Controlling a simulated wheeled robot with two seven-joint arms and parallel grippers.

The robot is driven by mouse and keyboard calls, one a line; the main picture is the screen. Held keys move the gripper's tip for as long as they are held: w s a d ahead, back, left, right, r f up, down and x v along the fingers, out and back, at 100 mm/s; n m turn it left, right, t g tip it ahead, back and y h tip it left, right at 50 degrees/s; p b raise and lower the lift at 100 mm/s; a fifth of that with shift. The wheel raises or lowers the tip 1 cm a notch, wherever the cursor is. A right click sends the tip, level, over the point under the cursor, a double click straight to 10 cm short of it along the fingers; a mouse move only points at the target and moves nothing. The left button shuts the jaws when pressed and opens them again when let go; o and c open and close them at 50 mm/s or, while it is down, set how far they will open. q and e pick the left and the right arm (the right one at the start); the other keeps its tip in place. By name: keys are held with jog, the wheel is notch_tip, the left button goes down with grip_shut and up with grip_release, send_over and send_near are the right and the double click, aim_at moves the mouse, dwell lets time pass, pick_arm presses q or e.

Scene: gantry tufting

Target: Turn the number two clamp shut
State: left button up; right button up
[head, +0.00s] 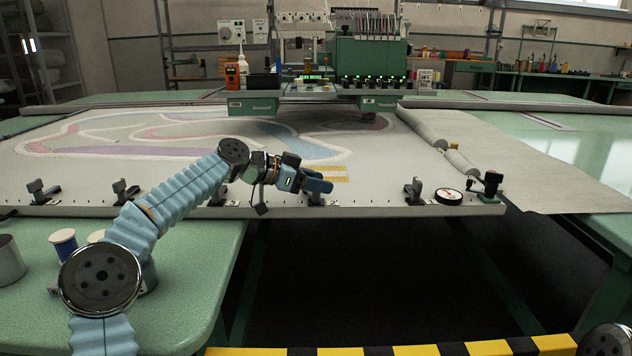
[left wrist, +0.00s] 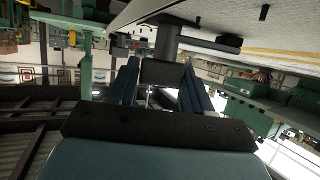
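Dark clamps stand in a row along the front edge of the pale tufting frame (head: 180,211). My left gripper (head: 318,184) is at the clamp (head: 316,199) near the middle of this edge, and its fingers partly hide it. In the left wrist view its blue fingers (left wrist: 161,74) sit on both sides of that clamp's dark handle block (left wrist: 162,72), with no clear gap. The clamp's post (left wrist: 167,42) shows beyond. I cannot read any clamp number. Other clamps show at the left (head: 123,192) and right (head: 413,190). My right gripper is out of view.
A round dial (head: 448,196) and a dark upright device (head: 490,185) sit at the frame's right corner. Rolled cloth (head: 440,140) lies behind them. A blue spool (head: 63,243) and a metal cup (head: 10,260) stand on the green table at left. Below the frame's front edge is open floor.

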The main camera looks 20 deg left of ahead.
pick_arm(q)
jog(key=o, duration=0.3)
jog(key=shift+o, duration=0.2)
jog(key=b+v, duration=0.2)
jog(key=v, duration=1.1)
jog(key=shift+s+a+r, duration=0.15)
jog(key=shift+s+a, duration=0.05)
jog(key=shift+a, duration=0.1)
jog(key=shift+c, duration=0.3)
